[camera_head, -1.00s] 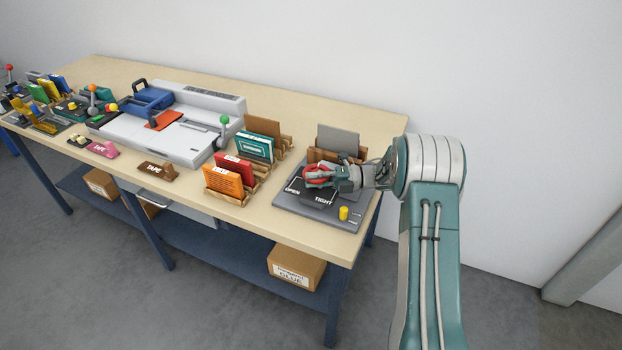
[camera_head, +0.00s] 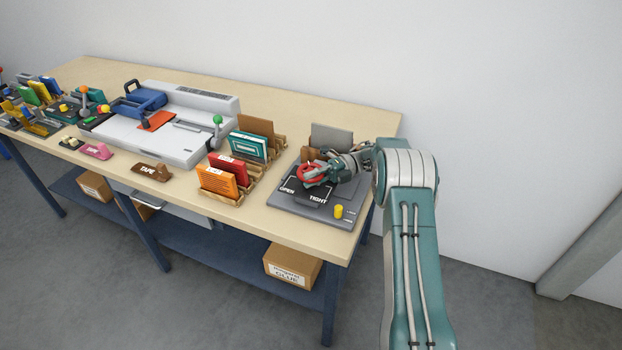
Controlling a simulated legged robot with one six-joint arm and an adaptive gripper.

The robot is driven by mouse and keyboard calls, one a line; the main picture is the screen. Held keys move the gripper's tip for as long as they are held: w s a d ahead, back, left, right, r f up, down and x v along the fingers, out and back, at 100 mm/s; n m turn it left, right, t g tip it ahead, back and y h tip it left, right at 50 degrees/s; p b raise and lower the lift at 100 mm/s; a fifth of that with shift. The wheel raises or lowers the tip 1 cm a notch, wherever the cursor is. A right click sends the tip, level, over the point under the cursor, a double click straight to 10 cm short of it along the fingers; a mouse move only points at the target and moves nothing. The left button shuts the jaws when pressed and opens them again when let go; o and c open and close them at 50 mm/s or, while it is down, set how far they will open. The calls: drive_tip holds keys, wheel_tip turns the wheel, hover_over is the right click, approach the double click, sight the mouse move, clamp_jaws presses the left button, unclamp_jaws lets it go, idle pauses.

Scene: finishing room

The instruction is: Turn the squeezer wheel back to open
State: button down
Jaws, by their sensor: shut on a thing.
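The squeezer (camera_head: 283,203) is a dark grey base plate at the right end of the table, with the white words OPEN and TIGHT on its black front panel. Its red wheel (camera_head: 304,178) sits above that panel. My gripper (camera_head: 315,175) reaches in from the right and is shut on the wheel, hiding part of it. The exact finger contact is too small to make out. A yellow knob (camera_head: 338,211) stands on the plate's front right corner. A grey board (camera_head: 330,136) stands upright behind the wheel.
Wooden racks with orange (camera_head: 216,181), red (camera_head: 226,167) and teal (camera_head: 247,147) booklets stand left of the squeezer. A white machine (camera_head: 150,143) with a green-knobbed lever (camera_head: 217,120) is farther left. The table (camera_head: 275,228) has a bare strip along its front edge.

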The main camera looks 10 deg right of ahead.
drive_tip(key=shift+f, duration=0.3)
drive_tip(key=c, duration=0.9)
unclamp_jaws()
drive_tip(key=shift+o, duration=0.2)
drive_tip(key=shift+m+t, duration=0.3)
